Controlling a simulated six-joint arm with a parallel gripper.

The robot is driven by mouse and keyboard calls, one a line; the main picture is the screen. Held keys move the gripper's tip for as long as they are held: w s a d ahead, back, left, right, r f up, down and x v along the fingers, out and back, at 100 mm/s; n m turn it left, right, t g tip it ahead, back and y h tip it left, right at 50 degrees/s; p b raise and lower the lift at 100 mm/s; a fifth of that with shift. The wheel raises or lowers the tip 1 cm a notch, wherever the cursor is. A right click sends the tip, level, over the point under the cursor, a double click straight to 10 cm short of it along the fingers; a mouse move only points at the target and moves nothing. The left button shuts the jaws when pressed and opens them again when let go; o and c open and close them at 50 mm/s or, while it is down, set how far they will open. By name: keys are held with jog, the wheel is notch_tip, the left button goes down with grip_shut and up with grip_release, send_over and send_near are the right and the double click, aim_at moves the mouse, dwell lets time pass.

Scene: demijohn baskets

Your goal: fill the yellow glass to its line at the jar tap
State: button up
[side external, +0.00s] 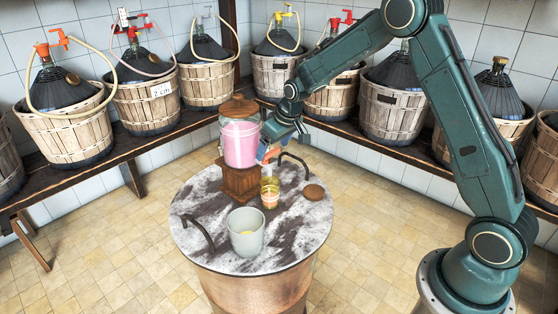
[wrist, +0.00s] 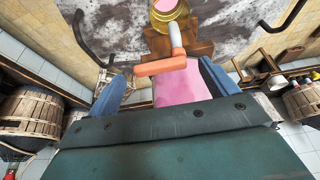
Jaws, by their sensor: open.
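The jar (side external: 241,145) holds pink liquid and stands on a wooden stand (side external: 241,182) on the marbled barrel top. Its tap has an orange handle (wrist: 158,68) and a grey spout (wrist: 175,35). The yellow glass (side external: 270,195) stands upright below the tap. In the wrist view the glass (wrist: 170,14) is cut by the top edge, and pink shows inside it. Its line and exact level are too small to tell. My gripper (wrist: 162,72) is open at the tap, with its blue fingers on either side of the orange handle. I cannot tell whether they touch it.
Black curved handles (side external: 198,231) rise at the rim. Basketed demijohns line the wall bench (side external: 150,148).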

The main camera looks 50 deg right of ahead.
jog(key=shift+w+f, duration=0.15)
jog(key=shift+f, duration=0.25)
jog(key=c, duration=1)
jog(key=shift+s+a+m+h, duration=0.2)
jog(key=shift+m+h, duration=0.15)
jog(key=shift+m, duration=0.55)
jog(key=shift+s+a+m+h, duration=0.1)
jog(key=shift+s+m+h, duration=0.2)
jog(key=shift+m, duration=0.6)
jog(key=shift+w, duration=0.1)
